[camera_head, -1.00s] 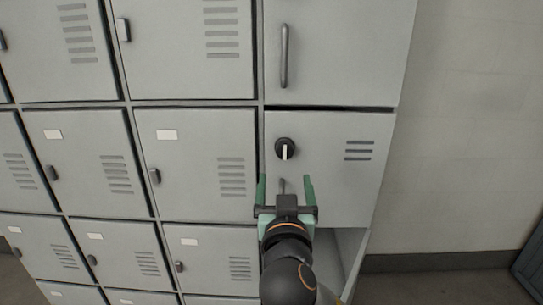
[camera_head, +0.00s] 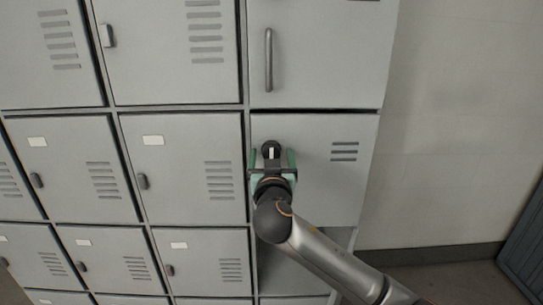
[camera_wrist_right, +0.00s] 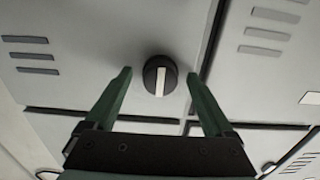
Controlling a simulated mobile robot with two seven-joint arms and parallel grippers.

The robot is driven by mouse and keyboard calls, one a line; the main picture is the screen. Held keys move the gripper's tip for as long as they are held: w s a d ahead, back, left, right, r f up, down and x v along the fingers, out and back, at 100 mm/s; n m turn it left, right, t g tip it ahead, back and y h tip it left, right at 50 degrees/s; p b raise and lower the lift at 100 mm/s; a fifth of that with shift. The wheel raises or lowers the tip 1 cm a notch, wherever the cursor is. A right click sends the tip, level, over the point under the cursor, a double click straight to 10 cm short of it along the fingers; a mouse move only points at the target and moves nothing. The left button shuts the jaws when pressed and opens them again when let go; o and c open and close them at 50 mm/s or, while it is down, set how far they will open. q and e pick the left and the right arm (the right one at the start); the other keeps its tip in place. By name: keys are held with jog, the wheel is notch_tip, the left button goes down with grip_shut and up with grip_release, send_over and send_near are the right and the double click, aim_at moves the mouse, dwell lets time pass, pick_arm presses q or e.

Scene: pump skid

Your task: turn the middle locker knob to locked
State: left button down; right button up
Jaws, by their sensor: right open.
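The middle locker knob (camera_head: 270,149) is a round black knob with a white bar, on the right column's middle door (camera_head: 318,190). In the right wrist view the knob (camera_wrist_right: 160,76) sits between and just beyond the fingertips, with its white bar running nearly up and down. My right gripper (camera_head: 271,158) is open, its two green fingers on either side of the knob in the head view; it also shows in the right wrist view (camera_wrist_right: 158,76). The fingers look apart from the knob. My left gripper is not in view.
A door with a vertical bar handle (camera_head: 268,60) is above. Several grey locker doors with small dark latches (camera_head: 143,181) fill the left. An open compartment (camera_head: 300,262) lies below the knob's door. A bare wall (camera_head: 450,130) is on the right.

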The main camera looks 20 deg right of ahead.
jog(key=c, duration=1.4)
